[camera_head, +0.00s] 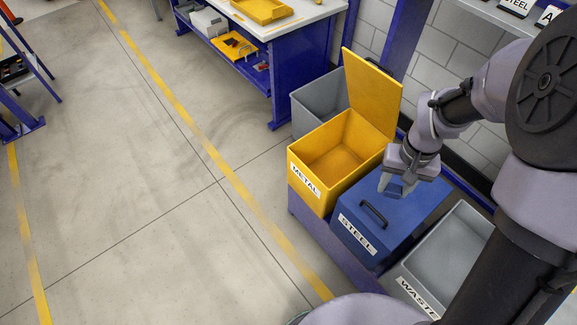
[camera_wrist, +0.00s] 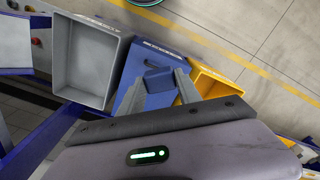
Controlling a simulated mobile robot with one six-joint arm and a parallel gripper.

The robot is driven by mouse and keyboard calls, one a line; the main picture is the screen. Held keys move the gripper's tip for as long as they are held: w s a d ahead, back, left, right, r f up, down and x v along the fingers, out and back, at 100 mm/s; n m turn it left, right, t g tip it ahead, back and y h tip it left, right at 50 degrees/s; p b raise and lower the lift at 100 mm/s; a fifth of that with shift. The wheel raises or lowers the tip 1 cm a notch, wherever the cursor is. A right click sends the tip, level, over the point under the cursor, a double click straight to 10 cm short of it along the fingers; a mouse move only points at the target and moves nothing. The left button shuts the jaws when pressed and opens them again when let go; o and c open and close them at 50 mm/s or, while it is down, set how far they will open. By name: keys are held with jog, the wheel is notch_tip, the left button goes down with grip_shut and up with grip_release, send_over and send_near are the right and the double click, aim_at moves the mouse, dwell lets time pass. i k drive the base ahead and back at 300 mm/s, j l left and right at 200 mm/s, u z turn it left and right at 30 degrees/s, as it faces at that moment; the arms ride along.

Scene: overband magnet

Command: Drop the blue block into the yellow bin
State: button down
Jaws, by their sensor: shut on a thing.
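The yellow bin (camera_head: 308,173), labelled METAL, stands with its hinged lid raised at the back and its inside looks empty. It shows partly in the wrist view (camera_wrist: 208,82), right of my gripper. My gripper (camera_head: 396,186) is shut on the blue block (camera_wrist: 158,80), which shows between the two fingers in the wrist view. In the head view the fingers mostly hide the block. My gripper is above the closed blue STEEL bin (camera_head: 350,245), to the right of the yellow bin's opening.
The STEEL bin's lid has a dark handle (camera_head: 374,214). An open grey WASTE bin (camera_head: 410,282) stands at the right. Another grey bin (camera_head: 312,104) stands behind the yellow one. A blue workbench (camera_head: 295,70) is at the back.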

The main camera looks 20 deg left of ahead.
aim_at(337, 177)
jog(key=j+u, duration=0.1)
jog(key=u, duration=0.2)
jog(key=i+j+z, duration=0.1)
jog(key=i+j, duration=0.3)
jog(key=i+j+z, duration=0.15)
jog(key=i+j, duration=0.2)
jog(key=i+j+z, duration=0.1)
jog(key=i+j, duration=0.25)
jog(key=j, duration=0.2)
jog(key=i+j+z, duration=0.1)
jog(key=i+j, duration=0.2)
jog(key=j, duration=0.2)
